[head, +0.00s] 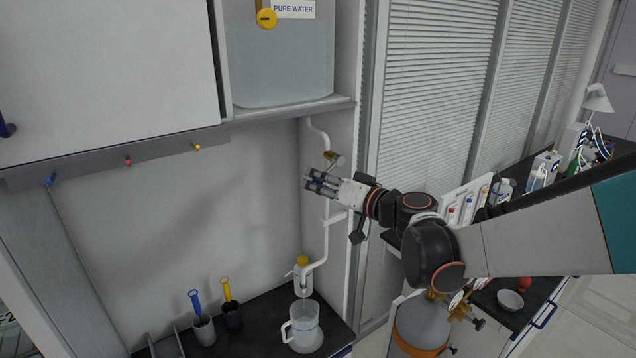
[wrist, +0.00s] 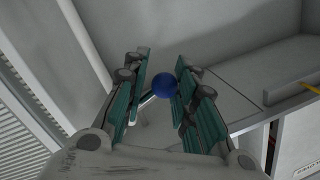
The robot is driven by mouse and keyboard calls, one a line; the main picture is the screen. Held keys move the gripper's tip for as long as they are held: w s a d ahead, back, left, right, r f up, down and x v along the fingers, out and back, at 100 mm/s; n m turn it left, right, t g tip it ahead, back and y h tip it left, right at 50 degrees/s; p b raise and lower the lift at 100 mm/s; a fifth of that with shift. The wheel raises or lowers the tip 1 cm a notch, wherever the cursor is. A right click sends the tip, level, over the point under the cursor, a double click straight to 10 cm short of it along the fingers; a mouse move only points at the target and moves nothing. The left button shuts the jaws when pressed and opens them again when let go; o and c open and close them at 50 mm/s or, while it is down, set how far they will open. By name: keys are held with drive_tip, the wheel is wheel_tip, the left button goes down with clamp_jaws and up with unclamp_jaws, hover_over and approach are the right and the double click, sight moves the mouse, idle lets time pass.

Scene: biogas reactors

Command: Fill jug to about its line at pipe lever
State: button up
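The clear jug (head: 304,334) with a handle on its left stands upright on the dark counter below the white pipe's outlet. Its line and any water level are too small to tell. The white pipe (head: 325,238) runs down the wall from the water tank. A brass-coloured valve part (head: 334,160) sits on the pipe just above my gripper (head: 318,183). My gripper points left, in front of the pipe. In the wrist view, its fingers are apart, and a blue ball-shaped knob (wrist: 163,85) on a grey rod shows between them, close to the right finger. I cannot tell whether they touch.
The "PURE WATER" tank (head: 283,60) stands on a shelf above. A yellow-topped white bottle (head: 303,282) is behind the jug. Blinds and another bench are at the right.

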drive_tip(key=o, duration=0.5)
drive_tip(key=shift+r, duration=0.1)
drive_tip(key=v, duration=1.2)
